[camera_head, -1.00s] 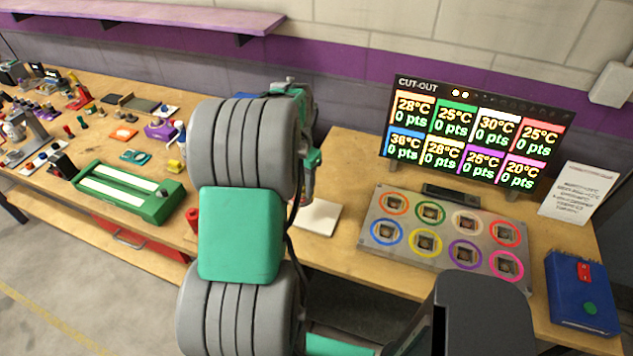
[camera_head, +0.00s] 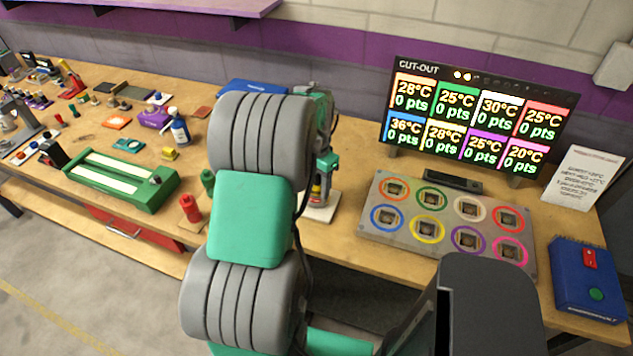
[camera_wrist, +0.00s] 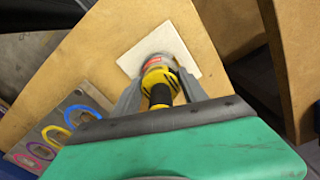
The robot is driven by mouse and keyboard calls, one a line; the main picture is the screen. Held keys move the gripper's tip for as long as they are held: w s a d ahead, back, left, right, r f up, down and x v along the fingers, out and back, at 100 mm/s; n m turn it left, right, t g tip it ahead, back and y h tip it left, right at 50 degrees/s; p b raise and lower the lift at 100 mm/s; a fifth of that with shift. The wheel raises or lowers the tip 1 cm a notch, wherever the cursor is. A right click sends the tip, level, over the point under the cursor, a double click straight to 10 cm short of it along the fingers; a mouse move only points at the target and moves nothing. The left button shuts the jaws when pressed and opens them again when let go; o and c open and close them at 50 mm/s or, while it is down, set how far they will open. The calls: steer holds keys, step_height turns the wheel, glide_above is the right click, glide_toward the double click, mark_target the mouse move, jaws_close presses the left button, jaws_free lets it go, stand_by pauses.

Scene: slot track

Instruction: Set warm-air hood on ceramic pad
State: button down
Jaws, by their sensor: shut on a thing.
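My gripper (camera_wrist: 160,92) is shut on the warm-air hood (camera_wrist: 158,78), which is yellow and black with a pale, red-marked end. The hood's pale end points at the white square ceramic pad (camera_wrist: 184,50) and lies within its outline in the wrist view. In the head view the pad (camera_head: 320,214) lies on the bench beside my arm, partly hidden. A small yellow part of the hood (camera_head: 316,188) shows just over it, below my gripper (camera_head: 325,168). I cannot tell whether the hood touches the pad.
Right of the pad is a grey plate (camera_head: 375,236) with several coloured rings, before the display screen (camera_head: 480,120). A blue box (camera_head: 586,280) stands at far right. Left of my arm are a red bottle (camera_head: 191,210) and a green tray (camera_head: 108,185).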

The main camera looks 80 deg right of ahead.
steer(key=shift+f, duration=0.25)
steer(key=shift+f, duration=0.15)
stand_by(0.4)
steer(key=c, duration=0.5)
jaws_free()
